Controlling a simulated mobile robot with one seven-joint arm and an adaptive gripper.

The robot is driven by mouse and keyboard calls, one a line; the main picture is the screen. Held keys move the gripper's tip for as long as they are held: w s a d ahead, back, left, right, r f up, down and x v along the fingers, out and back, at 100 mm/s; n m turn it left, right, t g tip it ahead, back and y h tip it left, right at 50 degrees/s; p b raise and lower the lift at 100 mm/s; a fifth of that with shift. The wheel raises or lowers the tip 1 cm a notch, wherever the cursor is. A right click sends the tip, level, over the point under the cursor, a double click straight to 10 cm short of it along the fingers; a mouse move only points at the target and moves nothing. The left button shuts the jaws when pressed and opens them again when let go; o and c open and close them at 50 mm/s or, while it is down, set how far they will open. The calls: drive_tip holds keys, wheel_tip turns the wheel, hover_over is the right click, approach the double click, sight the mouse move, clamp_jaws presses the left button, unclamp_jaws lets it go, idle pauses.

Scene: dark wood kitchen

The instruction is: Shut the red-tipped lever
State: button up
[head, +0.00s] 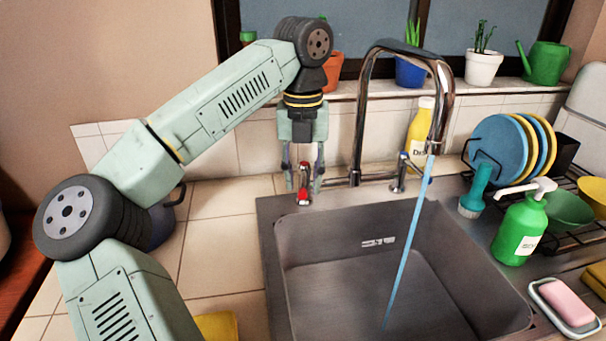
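The red-tipped lever (304,185) stands at the left of the faucet base, on the back rim of the sink. My gripper (304,186) points down over it, with one finger on each side of the lever. The fingers look apart; I cannot tell whether either touches the lever. The faucet (361,115) is a tall chrome arch, and a blue stream of water (408,245) runs from its spout into the sink (310,275). A second lever with a blue tip (401,170) stands to the right of the faucet base.
A yellow bottle (417,135) stands behind the faucet. A green soap bottle (521,230), a teal brush (474,195) and a dish rack with plates (500,150) are at the right. Potted plants line the windowsill (450,89). The counter left of the sink (215,240) is mostly clear.

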drive_tip(key=shift+f, duration=0.1)
drive_tip(key=shift+c, duration=0.4)
clamp_jaws()
idle(0.5)
